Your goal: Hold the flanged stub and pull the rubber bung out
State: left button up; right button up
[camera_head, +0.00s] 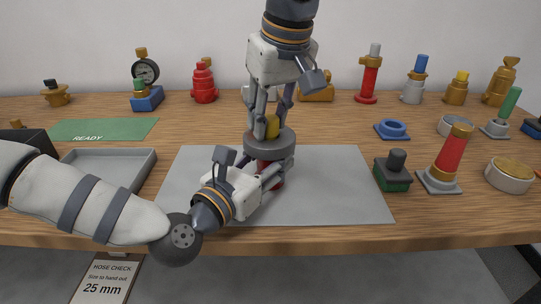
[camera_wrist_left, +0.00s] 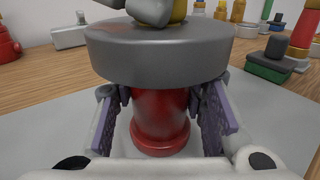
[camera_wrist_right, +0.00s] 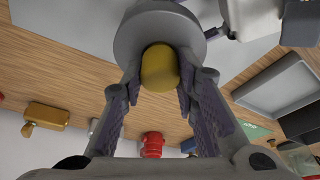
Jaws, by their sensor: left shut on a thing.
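The flanged stub has a red body (camera_wrist_left: 160,122) and a wide grey flange (camera_head: 270,143) on top. It stands upright on the grey mat. My left gripper (camera_head: 268,177) is shut on the red body just below the flange, a finger on each side. The yellow rubber bung (camera_wrist_right: 160,68) sits in the middle of the flange. My right gripper (camera_wrist_right: 160,88) comes down from above with a finger on each side of the bung. The fingers are very close to its sides; whether they press on it I cannot tell. The bung's lower end is hidden.
The grey mat (camera_head: 345,185) is mostly clear around the stub. A grey tray (camera_head: 125,172) and a green READY mat (camera_head: 103,129) lie left. A green-based block (camera_head: 393,172) and a red-and-gold fitting (camera_head: 447,160) stand right. Several fittings line the back.

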grip_shut()
jog(key=shift+r, duration=4.4)
pick_arm(q)
jog(key=o, duration=2.3)
jog(key=shift+s, duration=0.1)
